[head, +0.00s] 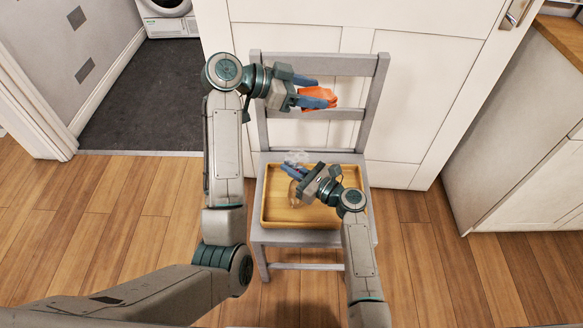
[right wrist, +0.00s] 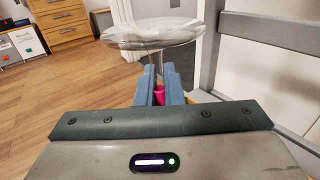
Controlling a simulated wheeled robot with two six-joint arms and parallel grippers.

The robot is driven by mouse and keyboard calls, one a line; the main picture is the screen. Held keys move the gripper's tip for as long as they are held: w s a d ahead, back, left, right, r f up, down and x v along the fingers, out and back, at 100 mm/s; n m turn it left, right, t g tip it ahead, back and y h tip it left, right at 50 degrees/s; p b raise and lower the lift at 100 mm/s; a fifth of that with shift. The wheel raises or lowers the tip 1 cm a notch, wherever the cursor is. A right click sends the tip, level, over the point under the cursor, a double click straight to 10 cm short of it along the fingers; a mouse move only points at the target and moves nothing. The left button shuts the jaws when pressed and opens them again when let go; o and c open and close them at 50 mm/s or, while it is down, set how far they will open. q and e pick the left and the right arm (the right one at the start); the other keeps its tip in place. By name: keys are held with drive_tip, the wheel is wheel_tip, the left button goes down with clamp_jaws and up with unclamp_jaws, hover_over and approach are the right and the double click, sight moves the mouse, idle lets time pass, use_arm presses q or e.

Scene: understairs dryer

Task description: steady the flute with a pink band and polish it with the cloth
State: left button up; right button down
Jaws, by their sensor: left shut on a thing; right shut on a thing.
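The clear glass flute is in my right gripper (head: 292,172), which is shut on it above the wooden tray. In the right wrist view, the flute's wide round foot (right wrist: 150,38) is above the fingers. Its pink band (right wrist: 159,95) shows between the blue fingers (right wrist: 159,88). The rest of the flute is mostly hidden by the gripper. My left gripper (head: 318,97) is shut on the orange cloth (head: 320,94), in front of the chair back. In the head view the cloth is apart from the flute.
The wooden tray (head: 265,205) lies on the seat of a grey chair (head: 370,215). A white panelled door (head: 410,90) stands behind the chair. A white cabinet (head: 540,150) is at the right. A wooden drawer unit (right wrist: 62,20) shows in the right wrist view. The wooden floor around is clear.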

use_arm(q)
hover_over(291, 155)
drive_tip(key=s, duration=0.2)
wheel_tip(291, 155, down, 9)
drive_tip(key=shift+w+f, duration=0.2)
drive_tip(key=shift+f, duration=1.1)
drive_tip(key=shift+w+f, duration=0.85)
drive_tip(key=shift+f, duration=0.1)
drive_tip(key=shift+f, duration=1)
drive_tip(key=shift+s, duration=0.15)
